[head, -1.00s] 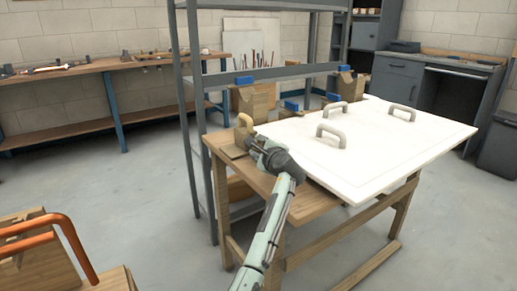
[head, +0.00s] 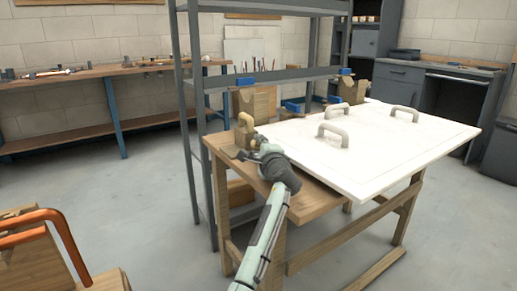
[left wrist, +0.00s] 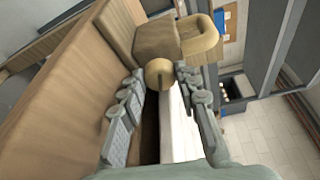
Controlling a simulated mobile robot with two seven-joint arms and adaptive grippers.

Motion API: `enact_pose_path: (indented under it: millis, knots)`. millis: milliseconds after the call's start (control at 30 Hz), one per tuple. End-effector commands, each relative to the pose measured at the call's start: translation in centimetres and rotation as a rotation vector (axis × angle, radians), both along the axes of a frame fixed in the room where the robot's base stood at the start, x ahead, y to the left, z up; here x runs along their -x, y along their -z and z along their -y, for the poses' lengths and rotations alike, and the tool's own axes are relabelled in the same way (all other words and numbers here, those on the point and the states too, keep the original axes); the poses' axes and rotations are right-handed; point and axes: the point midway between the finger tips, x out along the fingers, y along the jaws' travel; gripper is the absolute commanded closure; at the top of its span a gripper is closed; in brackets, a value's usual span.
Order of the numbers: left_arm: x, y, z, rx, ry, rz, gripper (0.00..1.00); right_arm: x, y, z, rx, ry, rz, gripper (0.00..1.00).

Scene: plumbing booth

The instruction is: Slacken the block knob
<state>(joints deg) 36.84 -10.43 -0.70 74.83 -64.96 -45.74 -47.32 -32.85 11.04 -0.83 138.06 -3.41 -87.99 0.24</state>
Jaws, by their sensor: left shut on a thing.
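A small wooden block (head: 247,132) with a tan loop handle stands at the near left corner of the wooden bench (head: 318,200). In the left wrist view, the block (left wrist: 158,40) is at the top centre, with the loop handle (left wrist: 206,42) to its right. The round, slotted block knob (left wrist: 159,74) sits just below it. My right gripper is not in view.
A white panel (head: 400,145) with several grey handles covers much of the bench. A grey metal shelf rack (head: 193,120) stands close behind the block. Wooden cradles (head: 262,102) with blue pads stand behind. An orange bar (head: 62,238) is at lower left. The floor between is clear.

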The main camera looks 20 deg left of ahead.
Motion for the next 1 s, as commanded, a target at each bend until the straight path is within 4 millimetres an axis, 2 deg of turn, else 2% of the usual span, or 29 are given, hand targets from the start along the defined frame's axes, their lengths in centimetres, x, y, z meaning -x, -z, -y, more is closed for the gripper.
enact_pose_path:
  millis: [133, 167, 300, 667, 900, 1000]
  knots:
    - [0.0, 0.0, 0.1, 0.001, 0.001, -0.001, 0.97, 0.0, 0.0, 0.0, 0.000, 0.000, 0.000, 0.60]
    - [0.0, 0.0, 0.1, 0.001, 0.001, -0.001, 0.65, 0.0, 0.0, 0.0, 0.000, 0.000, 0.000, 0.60]
    - [0.0, 0.0, 0.0, 0.000, 0.001, -0.001, 0.47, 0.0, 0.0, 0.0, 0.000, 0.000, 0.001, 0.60]
    - [0.0, -0.1, 0.0, -0.009, 0.000, -0.015, 0.47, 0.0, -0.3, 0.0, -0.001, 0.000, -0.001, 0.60]
    - [-0.1, -1.1, 0.2, -0.147, 0.001, -0.197, 0.47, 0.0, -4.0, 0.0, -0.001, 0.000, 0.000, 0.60]
    - [-0.2, -0.9, 0.3, -0.245, 0.002, -0.320, 0.47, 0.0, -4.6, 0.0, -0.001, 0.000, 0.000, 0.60]
